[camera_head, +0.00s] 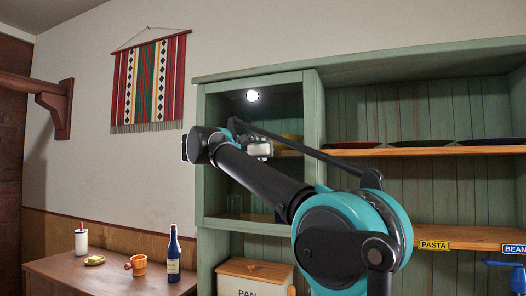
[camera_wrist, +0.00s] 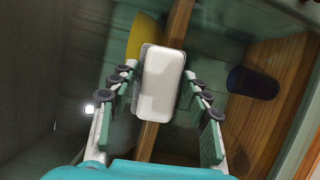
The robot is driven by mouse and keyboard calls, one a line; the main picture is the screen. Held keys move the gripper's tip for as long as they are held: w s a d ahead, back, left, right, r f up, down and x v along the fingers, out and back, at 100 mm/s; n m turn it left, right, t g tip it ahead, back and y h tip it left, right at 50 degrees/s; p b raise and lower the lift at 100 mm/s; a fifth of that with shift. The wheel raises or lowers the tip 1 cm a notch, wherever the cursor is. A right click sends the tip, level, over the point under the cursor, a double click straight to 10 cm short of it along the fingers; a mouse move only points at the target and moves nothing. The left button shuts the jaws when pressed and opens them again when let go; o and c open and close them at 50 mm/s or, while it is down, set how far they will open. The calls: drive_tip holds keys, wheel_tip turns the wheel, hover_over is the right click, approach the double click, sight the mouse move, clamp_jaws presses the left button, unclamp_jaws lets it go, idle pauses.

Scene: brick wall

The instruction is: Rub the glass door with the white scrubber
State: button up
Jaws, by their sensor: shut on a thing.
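The white scrubber (camera_wrist: 162,88) is a rounded white block with a grey edge. It sits between the fingers of my gripper (camera_wrist: 160,76), which is shut on it. In the head view my gripper (camera_head: 258,147) is raised in front of the glass door (camera_head: 283,97) of the green cabinet's left compartment, with a pale bit of the scrubber showing. The glass carries a bright round reflection, which also shows in the wrist view. I cannot tell whether the scrubber touches the glass. My arm hides part of the door's middle and lower right.
A yellow dish (camera_wrist: 118,52) and a dark cup (camera_wrist: 252,84) show behind the glass. Open shelves with plates (camera_head: 490,142) stand right. Below left, a wooden table (camera_head: 130,276) holds a wine bottle (camera_head: 173,254), an orange mug (camera_head: 138,265) and a white cup (camera_head: 81,243). A bread box (camera_head: 255,272) stands below.

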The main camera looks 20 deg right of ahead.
drive_tip(key=shift+w+a+r, duration=1.1)
drive_tip(key=shift+w+a, duration=0.9)
drive_tip(key=shift+a, duration=0.65)
drive_tip(key=shift+s+d, duration=0.95)
drive_tip(key=shift+d, duration=0.35)
drive_tip(key=shift+s+d, duration=1)
drive_tip(key=shift+d, duration=0.35)
drive_tip(key=shift+s+d, duration=0.95)
drive_tip(key=shift+d, duration=0.35)
drive_tip(key=shift+a, duration=0.1)
drive_tip(key=shift+s+a, duration=0.9)
drive_tip(key=shift+s, duration=0.3)
drive_tip(key=shift+s+a, duration=0.85)
drive_tip(key=shift+s, duration=0.35)
drive_tip(key=shift+s+a, duration=0.45)
drive_tip(key=shift+s, duration=0.15)
drive_tip(key=shift+s+a, duration=0.4)
drive_tip(key=shift+s, duration=0.2)
